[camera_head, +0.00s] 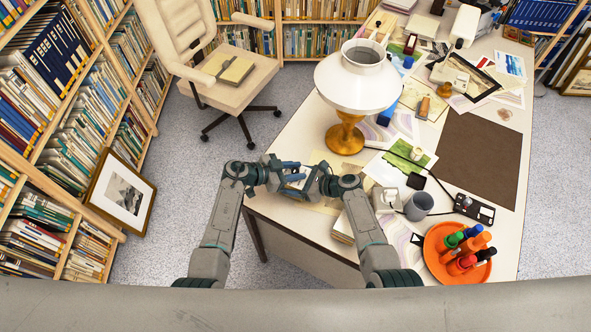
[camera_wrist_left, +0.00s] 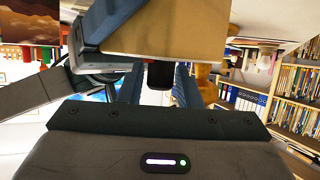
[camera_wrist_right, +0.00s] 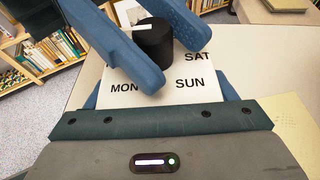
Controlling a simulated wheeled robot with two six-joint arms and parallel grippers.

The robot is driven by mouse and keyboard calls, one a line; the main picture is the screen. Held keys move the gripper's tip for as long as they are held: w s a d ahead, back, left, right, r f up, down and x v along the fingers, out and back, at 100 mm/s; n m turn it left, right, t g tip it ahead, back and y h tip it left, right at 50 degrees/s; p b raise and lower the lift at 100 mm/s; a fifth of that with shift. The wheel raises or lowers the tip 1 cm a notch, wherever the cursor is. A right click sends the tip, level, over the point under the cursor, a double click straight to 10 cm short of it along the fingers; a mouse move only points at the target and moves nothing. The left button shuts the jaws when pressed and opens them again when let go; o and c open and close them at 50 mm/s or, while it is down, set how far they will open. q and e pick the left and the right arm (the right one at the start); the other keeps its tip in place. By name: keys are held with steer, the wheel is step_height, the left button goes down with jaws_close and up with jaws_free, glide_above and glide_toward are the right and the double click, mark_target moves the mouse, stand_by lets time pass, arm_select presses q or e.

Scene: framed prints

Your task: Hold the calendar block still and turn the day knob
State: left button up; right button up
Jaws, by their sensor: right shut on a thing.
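The calendar block (camera_head: 297,180) is between my grippers over the desk's near left corner. In the right wrist view its white face (camera_wrist_right: 202,66) shows SAT, SUN and MON around a black knob (camera_wrist_right: 153,45) with a white mark. My right gripper (camera_head: 314,182) is shut on the block, its fingers along the sides. My left gripper (camera_head: 285,176) is open, with one finger on each side of the knob. The left wrist view shows the knob (camera_wrist_left: 159,75) between the fingers and the block's tan side (camera_wrist_left: 190,35). I cannot tell whether the block touches the desk.
A white lamp (camera_head: 355,85) with an orange base stands behind the grippers. Papers cover much of the desk (camera_head: 285,222). A framed print (camera_head: 122,193) leans on the left shelves.

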arm_select(q)
steer(key=shift+d, duration=0.1)
jaws_close()
steer(key=shift+w+m+g, duration=0.1)
steer(key=shift+m+g, duration=0.2)
steer(key=shift+g, duration=0.1)
steer(key=m+g, duration=0.2)
steer(key=g, duration=0.1)
steer(key=shift+m+h, duration=0.4)
steer(key=shift+f+m+g, duration=0.15)
steer(key=shift+m+g, duration=1.65)
steer(key=shift+g, duration=0.4)
steer(key=shift+g+y, duration=0.3)
